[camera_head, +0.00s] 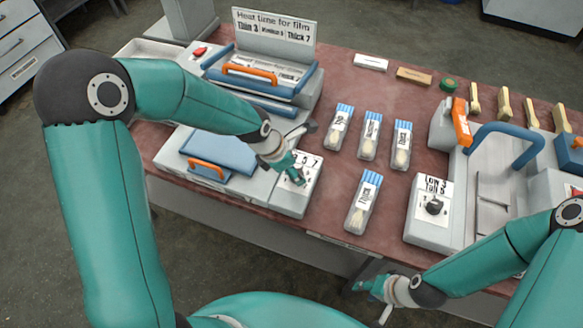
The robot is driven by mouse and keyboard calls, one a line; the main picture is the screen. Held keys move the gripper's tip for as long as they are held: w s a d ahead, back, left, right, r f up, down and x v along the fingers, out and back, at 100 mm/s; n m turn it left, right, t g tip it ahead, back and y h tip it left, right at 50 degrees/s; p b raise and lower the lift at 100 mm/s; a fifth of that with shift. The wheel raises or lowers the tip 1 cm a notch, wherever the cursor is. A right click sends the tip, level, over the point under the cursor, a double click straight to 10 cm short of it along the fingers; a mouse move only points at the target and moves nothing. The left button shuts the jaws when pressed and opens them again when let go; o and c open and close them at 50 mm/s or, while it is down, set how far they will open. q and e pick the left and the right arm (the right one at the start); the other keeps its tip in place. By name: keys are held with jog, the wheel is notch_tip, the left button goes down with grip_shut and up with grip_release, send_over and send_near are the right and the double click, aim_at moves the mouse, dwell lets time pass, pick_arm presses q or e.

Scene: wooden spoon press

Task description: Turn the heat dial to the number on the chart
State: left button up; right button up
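The chart (275,35) stands upright at the back left and reads "Heat time for film", with Thin 3 and Thick 7 legible and a smaller middle entry that looks like Medium 5. A pale dial panel (311,169) with printed numbers is on the right end of the front left machine. My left gripper (297,176) is right over this panel and hides its knob; I cannot tell whether it touches it. A black knob (433,207) sits on a second numbered panel at the right. My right gripper (362,285) is low at the table's front edge, away from both panels. Neither gripper's finger opening is clear.
The press (262,80) with an orange handle stands behind the left machine. Several clear packs with wooden spoons (369,135) are in the middle. A sealing machine (490,180) with a blue handle stands at the right. Bare red table (335,210) lies between the machines.

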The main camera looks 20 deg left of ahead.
pick_arm(q)
jog(key=shift+x, duration=0.9)
jog(key=c, duration=1.1)
jog(key=shift+a, duration=0.25)
jog(key=shift+d+r, duration=0.1)
jog(key=shift+d, duration=0.05)
